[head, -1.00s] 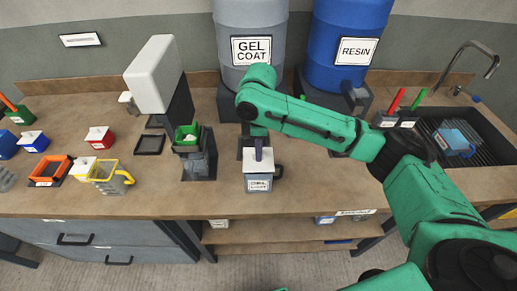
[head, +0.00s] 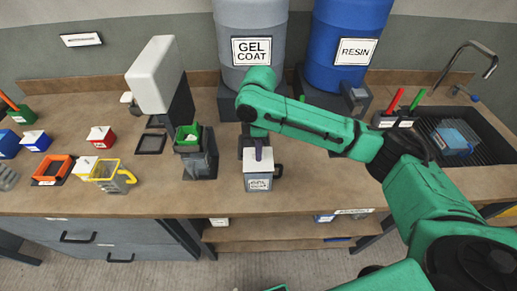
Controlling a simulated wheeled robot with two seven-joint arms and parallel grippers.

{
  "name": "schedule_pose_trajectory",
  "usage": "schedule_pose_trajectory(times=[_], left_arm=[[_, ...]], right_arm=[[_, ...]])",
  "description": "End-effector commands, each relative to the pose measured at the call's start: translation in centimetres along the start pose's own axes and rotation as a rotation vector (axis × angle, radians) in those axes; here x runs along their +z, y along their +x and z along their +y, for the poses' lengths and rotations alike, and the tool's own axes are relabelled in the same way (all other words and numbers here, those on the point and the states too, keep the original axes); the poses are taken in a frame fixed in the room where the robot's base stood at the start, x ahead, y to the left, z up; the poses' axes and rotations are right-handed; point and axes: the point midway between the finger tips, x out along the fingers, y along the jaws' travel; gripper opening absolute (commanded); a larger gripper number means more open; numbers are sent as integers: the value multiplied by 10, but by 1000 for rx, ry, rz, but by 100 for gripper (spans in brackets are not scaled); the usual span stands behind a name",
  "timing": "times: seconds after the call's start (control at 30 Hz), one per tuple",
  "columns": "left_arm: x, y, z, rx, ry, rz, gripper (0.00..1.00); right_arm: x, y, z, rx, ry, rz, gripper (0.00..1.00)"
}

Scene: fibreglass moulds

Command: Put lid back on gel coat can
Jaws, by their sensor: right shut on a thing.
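The gel coat can (head: 259,184) is a small grey can with a white label and a handle on its right side. It stands upright near the front edge of the bench, in front of the grey gel coat drum. The white lid (head: 264,167) is at the can's top; I cannot tell whether it is fully seated. My right gripper (head: 258,153) points down from above and is shut on the lid, and the arm hides part of it. My left gripper is not in view.
The grey gel coat drum (head: 250,20) and blue resin drum (head: 347,35) stand behind. Several coloured cups and cans sit farther left. A sink (head: 475,135) is at right.

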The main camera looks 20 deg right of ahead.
Motion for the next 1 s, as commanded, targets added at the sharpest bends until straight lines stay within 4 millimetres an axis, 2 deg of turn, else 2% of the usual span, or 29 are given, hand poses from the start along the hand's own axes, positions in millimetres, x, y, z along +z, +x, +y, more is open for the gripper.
schedule_pose_trajectory(times=[1.0], left_arm=[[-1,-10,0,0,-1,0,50]], right_arm=[[0,3,0,0,0,0,0]])
